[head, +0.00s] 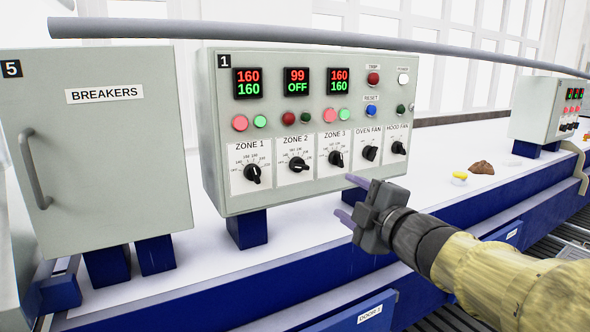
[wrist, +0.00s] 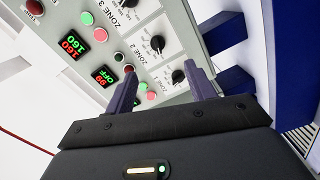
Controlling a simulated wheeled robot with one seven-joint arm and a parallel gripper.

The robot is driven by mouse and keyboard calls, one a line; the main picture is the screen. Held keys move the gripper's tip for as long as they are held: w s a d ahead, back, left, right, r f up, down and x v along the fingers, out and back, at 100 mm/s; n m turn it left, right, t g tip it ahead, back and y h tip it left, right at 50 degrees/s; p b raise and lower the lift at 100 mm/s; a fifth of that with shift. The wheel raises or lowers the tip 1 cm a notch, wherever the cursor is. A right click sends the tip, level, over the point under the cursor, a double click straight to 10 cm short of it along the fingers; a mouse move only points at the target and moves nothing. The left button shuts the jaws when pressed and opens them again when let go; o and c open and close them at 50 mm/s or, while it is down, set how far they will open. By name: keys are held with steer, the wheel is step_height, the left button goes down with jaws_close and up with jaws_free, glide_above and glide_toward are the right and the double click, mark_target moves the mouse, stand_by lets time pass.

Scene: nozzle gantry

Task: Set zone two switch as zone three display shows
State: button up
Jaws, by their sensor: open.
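On the panel of control box 1 (head: 213,130), the zone three display (head: 339,81) shows red 160 over green 160. The zone two display (head: 297,81) shows red 99 over green OFF. The zone two switch (head: 297,165) is a black rotary knob below it; its exact pointer setting is too small to read. My gripper (head: 347,200) is open and empty, in front of the panel's lower right edge, apart from the knobs.
Zone one (head: 253,174) and zone three (head: 336,158) knobs flank the zone two switch. Oven fan (head: 370,153) and hood fan (head: 399,148) knobs sit right. A breakers cabinet (head: 90,150) stands left. A grey pipe (head: 300,40) runs across above the box.

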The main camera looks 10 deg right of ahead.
mark_target(302, 168)
steer(key=shift+s+a+r+n+y, duration=0.2)
steer(key=shift+s+r+n+y, duration=0.1)
steer(key=shift+r+n, duration=0.3)
steer(key=shift+w+f, duration=0.1)
steer(key=p+x, duration=0.6)
steer(key=x, duration=1.1)
steer(key=shift+w, duration=0.2)
steer(key=c, duration=1)
steer(key=shift+o, duration=0.2)
